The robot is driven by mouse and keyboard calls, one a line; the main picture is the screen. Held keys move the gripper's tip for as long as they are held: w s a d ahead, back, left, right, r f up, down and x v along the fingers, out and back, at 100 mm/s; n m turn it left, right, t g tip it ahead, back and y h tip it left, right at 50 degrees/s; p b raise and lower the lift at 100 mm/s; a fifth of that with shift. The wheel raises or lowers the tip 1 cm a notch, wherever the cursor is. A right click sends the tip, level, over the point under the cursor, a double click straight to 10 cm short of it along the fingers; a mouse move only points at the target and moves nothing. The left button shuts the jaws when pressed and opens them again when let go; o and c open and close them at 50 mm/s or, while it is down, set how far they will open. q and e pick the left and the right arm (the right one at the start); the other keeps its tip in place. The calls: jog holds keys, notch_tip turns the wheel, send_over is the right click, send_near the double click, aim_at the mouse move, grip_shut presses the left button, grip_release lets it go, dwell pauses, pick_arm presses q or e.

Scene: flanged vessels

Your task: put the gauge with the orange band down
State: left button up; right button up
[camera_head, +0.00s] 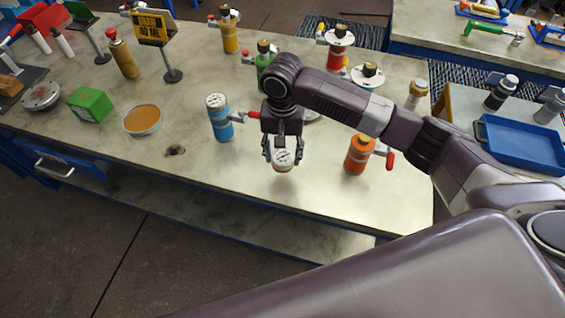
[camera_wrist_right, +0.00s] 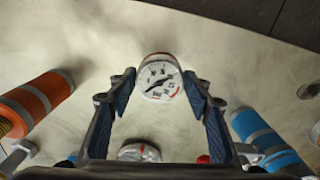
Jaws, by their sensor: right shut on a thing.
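A small round gauge (camera_head: 283,160) with a white dial is between the fingers of my right gripper (camera_head: 283,152), which is shut on it. In the right wrist view the gauge (camera_wrist_right: 160,78) shows its dial face between the two blue finger pads of the gripper (camera_wrist_right: 160,88). My left gripper is not in view.
A blue vessel (camera_head: 220,118) stands left of the gripper and an orange vessel (camera_head: 358,154) stands right. Another gauge (camera_wrist_right: 138,152) is partly hidden at the bottom of the wrist view. An orange-topped dish (camera_head: 142,119) lies farther left. The table front is clear around the held gauge.

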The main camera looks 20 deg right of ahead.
aim_at(282, 165)
jog(key=shift+f, duration=2.4)
jog(key=shift+f, duration=0.2)
jog(key=shift+f+p, duration=0.1)
jog(key=shift+p, duration=0.2)
jog(key=o, duration=1.3)
jog(key=shift+f, duration=0.1)
jog(key=shift+r, duration=0.2)
notch_tip(282, 165, up, 12)
jog(key=shift+r+b, duration=0.25)
jog(key=shift+b, duration=0.6)
